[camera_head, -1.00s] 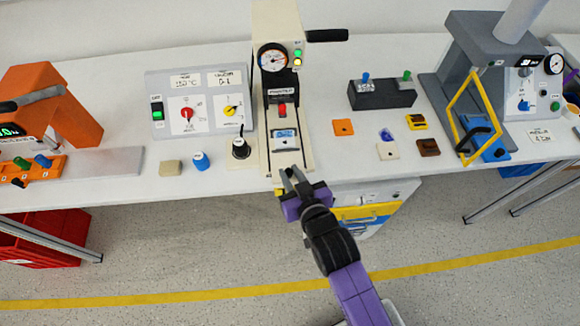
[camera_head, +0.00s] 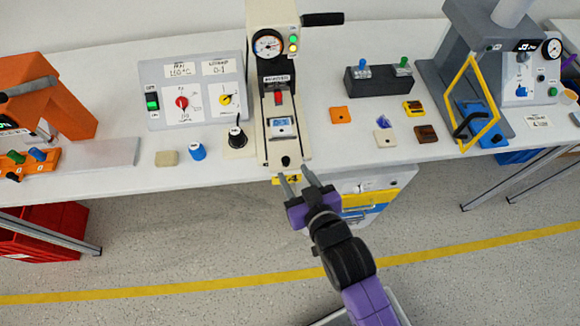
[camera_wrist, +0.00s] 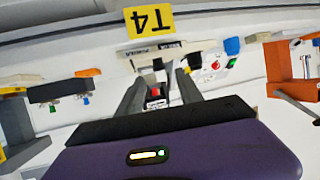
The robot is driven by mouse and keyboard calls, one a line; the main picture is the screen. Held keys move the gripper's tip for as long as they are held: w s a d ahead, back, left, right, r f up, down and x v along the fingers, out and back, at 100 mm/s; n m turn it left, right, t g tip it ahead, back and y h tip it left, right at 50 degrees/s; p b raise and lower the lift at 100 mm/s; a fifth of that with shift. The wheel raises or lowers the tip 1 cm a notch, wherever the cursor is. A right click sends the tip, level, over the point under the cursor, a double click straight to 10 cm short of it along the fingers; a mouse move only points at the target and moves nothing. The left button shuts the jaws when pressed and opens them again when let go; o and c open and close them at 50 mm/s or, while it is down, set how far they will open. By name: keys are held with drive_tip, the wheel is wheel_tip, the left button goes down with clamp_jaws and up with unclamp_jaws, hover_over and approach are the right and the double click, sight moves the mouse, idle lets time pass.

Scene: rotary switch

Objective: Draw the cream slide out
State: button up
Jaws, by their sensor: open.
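The cream press (camera_head: 260,110) stands at the middle of the table, with a gauge and a red part above its bed. Its cream slide (camera_head: 287,148) lies in the bed, with a blue-and-white piece on it and a small dark knob (camera_head: 286,161) at its front end. My gripper (camera_head: 296,177) is open and empty, just in front of the table edge and the knob, apart from it as far as I can see. In the wrist view my two fingers (camera_wrist: 160,80) stand apart with the press's red part between them in the picture; the knob is not clear there.
A black knob on a cream base (camera_head: 236,140), a blue knob (camera_head: 197,151) and a beige block (camera_head: 166,158) stand left of the press. Orange, cream and brown pieces lie right. A yellow T4 label (camera_wrist: 150,22) marks the table edge.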

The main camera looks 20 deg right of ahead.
drive_tip(key=v, duration=0.2)
drive_tip(key=shift+s+r, duration=0.1)
drive_tip(key=shift+s, duration=0.15)
idle(0.4)
drive_tip(key=s+d+r+m+t, duration=0.1)
drive_tip(key=s+d+r+t, duration=0.15)
drive_tip(key=s+r, duration=0.35)
drive_tip(key=s+d+r, duration=0.1)
drive_tip(key=s+r, duration=0.1)
drive_tip(key=s, duration=0.6)
drive_tip(key=s+d+r+n+g, duration=0.1)
drive_tip(key=s+r, duration=0.1)
drive_tip(key=s, duration=0.7)
drive_tip(key=shift+s+r+n+y, duration=0.3)
drive_tip(key=shift+r+y, duration=0.1)
